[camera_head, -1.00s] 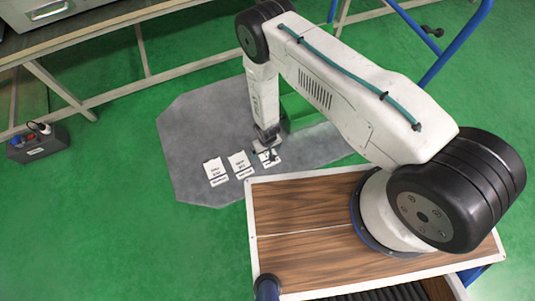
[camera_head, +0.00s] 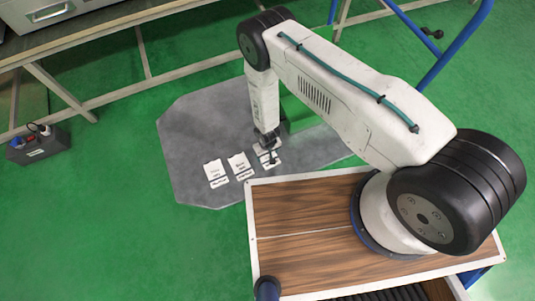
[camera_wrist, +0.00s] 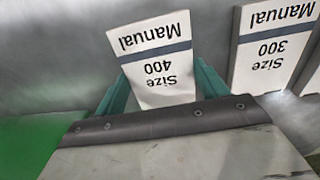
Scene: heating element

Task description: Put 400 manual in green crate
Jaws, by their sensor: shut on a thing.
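The 400 manual (camera_wrist: 156,65) is a white booklet with a dark band, marked "Size 400 Manual", upside down in the wrist view. My gripper (camera_wrist: 163,82) has its teal fingers on both sides of it, shut on it. In the head view my gripper (camera_head: 267,146) is at the rightmost of the white manuals, low over the grey mat. The green crate (camera_head: 298,113) stands just right of my gripper, partly hidden behind my arm.
The 300 manual (camera_wrist: 275,45) stands beside the 400 manual. In the head view two other manuals (camera_head: 239,165) (camera_head: 215,172) are to the left on the grey mat (camera_head: 195,125). A dark box (camera_head: 38,145) is at the far left. A workbench frame (camera_head: 140,90) runs behind.

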